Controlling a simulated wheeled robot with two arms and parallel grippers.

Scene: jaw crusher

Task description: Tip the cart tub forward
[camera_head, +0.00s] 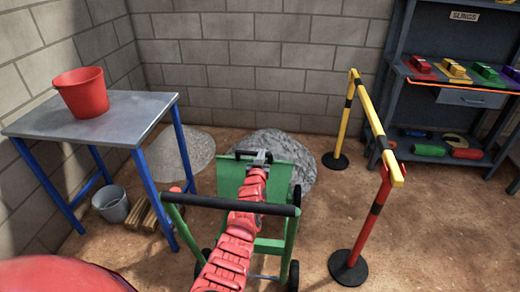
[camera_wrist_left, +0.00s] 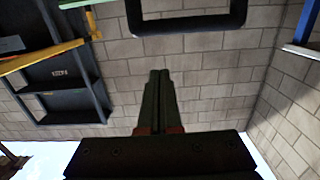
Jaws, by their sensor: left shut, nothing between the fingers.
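The green cart stands in front of me, with its black push bar (camera_head: 230,205) on green side posts nearest to me. Its green tub (camera_head: 287,178) is beyond the bar, partly hidden by my red left arm. I cannot tell whether the tub is tilted. A black handle (camera_head: 244,153) shows at the tub's far edge. My left gripper (camera_head: 264,156) is over that far edge, close to the handle; contact is unclear. In the left wrist view its fingers (camera_wrist_left: 161,75) are shut and empty, and a black bar loop (camera_wrist_left: 185,27) shows beyond their tips. My right gripper is not in view.
A grey table (camera_head: 130,108) with a red bucket (camera_head: 82,92) stands left, a metal pail (camera_head: 112,205) below it. Gravel (camera_head: 300,155) lies behind the tub. A yellow and red barrier (camera_head: 372,115) stands right, before a shelf unit (camera_head: 430,40). Floor between cart and barrier is clear.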

